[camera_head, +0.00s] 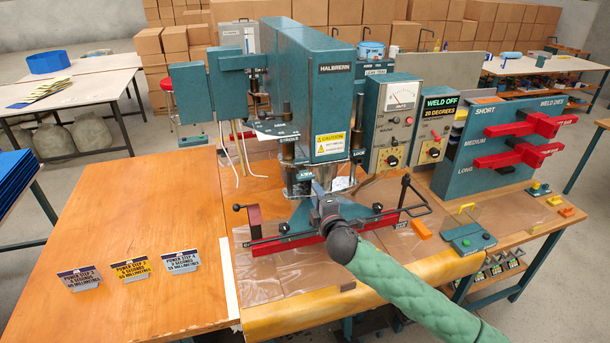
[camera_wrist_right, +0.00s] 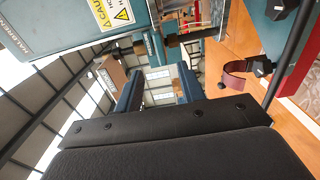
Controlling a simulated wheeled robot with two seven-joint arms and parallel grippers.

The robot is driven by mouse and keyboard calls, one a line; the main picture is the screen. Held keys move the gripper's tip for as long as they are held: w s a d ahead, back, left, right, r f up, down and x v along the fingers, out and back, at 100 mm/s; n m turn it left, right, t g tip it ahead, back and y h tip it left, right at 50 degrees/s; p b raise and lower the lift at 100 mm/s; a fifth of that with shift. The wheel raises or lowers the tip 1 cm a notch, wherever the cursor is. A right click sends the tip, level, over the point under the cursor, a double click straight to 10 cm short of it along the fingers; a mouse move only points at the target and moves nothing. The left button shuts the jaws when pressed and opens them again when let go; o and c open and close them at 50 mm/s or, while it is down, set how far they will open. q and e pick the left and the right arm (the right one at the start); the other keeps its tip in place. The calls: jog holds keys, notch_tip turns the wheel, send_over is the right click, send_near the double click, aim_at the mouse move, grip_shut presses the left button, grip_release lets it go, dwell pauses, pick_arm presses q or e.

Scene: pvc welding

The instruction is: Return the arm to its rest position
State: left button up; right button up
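My right arm (camera_head: 405,285), in a green sleeve, comes in from the lower right in the head view. Its gripper (camera_head: 320,192) is in front of the welding machine (camera_head: 300,80), above the red bar (camera_head: 290,243) at the machine's base. The head view does not show clearly whether it touches the machine. In the right wrist view the two dark fingers (camera_wrist_right: 160,88) stand apart, with nothing seen held between them. My left arm and gripper are not in view.
A lever with a black knob (camera_head: 405,182) stands right of the gripper. Control boxes (camera_head: 390,120) and a die rack with red bars (camera_head: 490,150) are at the right. Three small sign cards (camera_head: 130,270) stand on the wooden table (camera_head: 120,220), otherwise largely clear at the left.

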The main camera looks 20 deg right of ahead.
jog(key=shift+s, duration=0.6)
jog(key=s+f+m+g+h, duration=0.2)
jog(key=s+f+m+g, duration=0.65)
jog(key=s+f, duration=0.85)
jog(key=s+a+f+m+g+y, duration=0.1)
jog(key=s+f+m+g, duration=0.2)
jog(key=s, duration=1)
jog(key=s+a+f+m+g+y, duration=0.1)
jog(key=s+f+m+g, duration=0.3)
jog(key=s, duration=0.8)
jog(key=s+b+x, duration=0.2)
jog(key=b+x, duration=0.1)
jog(key=x, duration=1.2)
jog(key=s+f+b+x, duration=0.15)
jog(key=b+x, duration=0.25)
jog(key=x, duration=1)
jog(key=s+f+b, duration=0.2)
jog(key=s+f, duration=0.2)
jog(key=f, duration=1)
jog(key=s+f+b, duration=0.3)
jog(key=s+f, duration=0.2)
jog(key=f, duration=1)
jog(key=shift+a+m+g+b, duration=0.2)
jog(key=shift+m+g+b, duration=0.1)
jog(key=shift+m+g, duration=0.05)
